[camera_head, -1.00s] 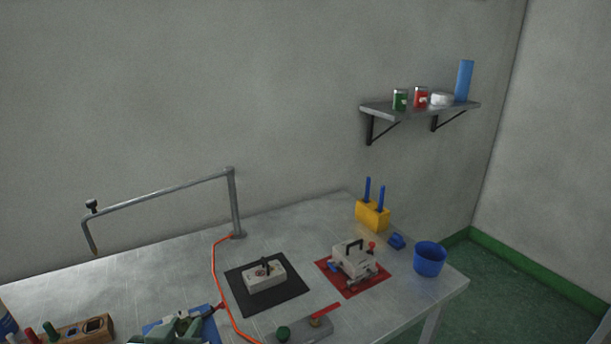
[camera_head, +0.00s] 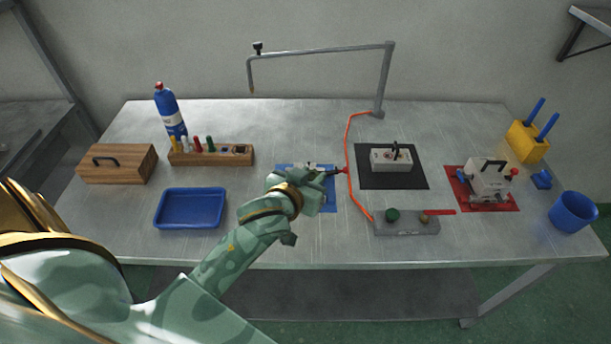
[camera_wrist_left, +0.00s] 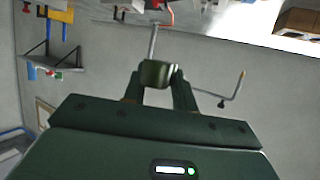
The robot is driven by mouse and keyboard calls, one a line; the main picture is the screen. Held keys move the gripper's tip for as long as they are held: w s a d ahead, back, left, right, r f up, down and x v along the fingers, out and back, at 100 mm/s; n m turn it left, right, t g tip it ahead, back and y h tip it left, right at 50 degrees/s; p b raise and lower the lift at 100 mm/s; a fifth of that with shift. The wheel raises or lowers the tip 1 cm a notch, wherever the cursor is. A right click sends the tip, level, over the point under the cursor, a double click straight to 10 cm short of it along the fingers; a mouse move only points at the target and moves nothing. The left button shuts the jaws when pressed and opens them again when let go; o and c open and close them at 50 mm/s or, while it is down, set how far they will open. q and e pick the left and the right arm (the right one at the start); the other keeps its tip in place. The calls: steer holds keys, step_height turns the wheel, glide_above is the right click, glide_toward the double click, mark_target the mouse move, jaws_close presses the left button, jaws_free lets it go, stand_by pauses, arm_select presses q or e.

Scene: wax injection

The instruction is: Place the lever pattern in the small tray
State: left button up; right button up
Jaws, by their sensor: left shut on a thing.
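The small tray, a blue tray (camera_head: 190,225), lies on the left part of the table and looks empty. My left gripper (camera_head: 326,173) is to the right of the tray, over a blue mat (camera_head: 330,203). In the left wrist view its two fingers (camera_wrist_left: 160,78) are shut on a rounded dark green piece (camera_wrist_left: 158,73), which I take for the lever pattern. Most of this piece is hidden, and the head view does not show it clearly. I cannot tell how far above the mat it is. My right gripper is not in view.
A wooden rack (camera_head: 210,156) and a wooden box (camera_head: 117,164) stand behind the tray. An orange hose (camera_head: 349,170) runs close to the gripper's right. A grey control box (camera_head: 407,228), a black mat (camera_head: 392,182) and a red mat (camera_head: 500,204) lie further right.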

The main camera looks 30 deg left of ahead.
arm_select(q)
steer(key=shift+s, duration=0.1)
steer(key=w+a+f+b, duration=0.1)
steer(key=w+a+f, duration=0.1)
steer(key=w+f, duration=0.1)
steer(key=w+a+f+b, duration=0.2)
steer(key=w+a+f, duration=0.1)
steer(key=w+a+f+b, duration=0.2)
steer(key=w+a+f, duration=0.1)
steer(key=w, duration=0.1)
steer(key=shift+w+a, duration=0.1)
steer(key=f, duration=0.2)
steer(key=f+b, duration=0.1)
steer(key=shift+w+a+f, duration=0.15)
steer(key=shift+w+a, duration=0.15)
steer(key=shift+w, duration=0.05)
steer(key=shift+f, duration=0.15)
steer(key=shift+f, duration=0.15)
steer(key=o, duration=0.9)
steer(key=shift+o, duration=0.2)
